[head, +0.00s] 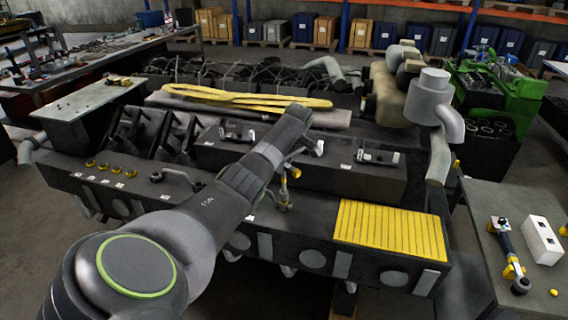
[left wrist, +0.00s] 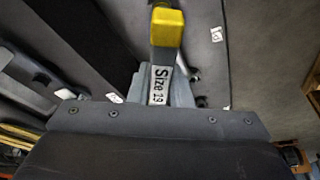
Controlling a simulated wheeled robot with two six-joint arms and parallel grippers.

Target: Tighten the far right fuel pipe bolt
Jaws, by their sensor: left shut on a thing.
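My left gripper (head: 292,170) is shut on a wrench (head: 284,188) over the dark engine block (head: 330,178). In the left wrist view the wrench (left wrist: 163,60) shows a yellow end and a "Size 19" label. Its working end is hidden or too small to tell, so I cannot tell whether it touches a bolt. Grey pipe fittings sit along the block: one at the right (head: 378,157), one at the back middle (head: 238,133) and one at the left (head: 178,178). I cannot make out the far right bolt itself. My right gripper is not in view.
A yellow ribbed plate (head: 390,232) covers the block's front right. A thick grey pipe (head: 438,130) rises at the right. Yellow straps (head: 245,98) lie behind.

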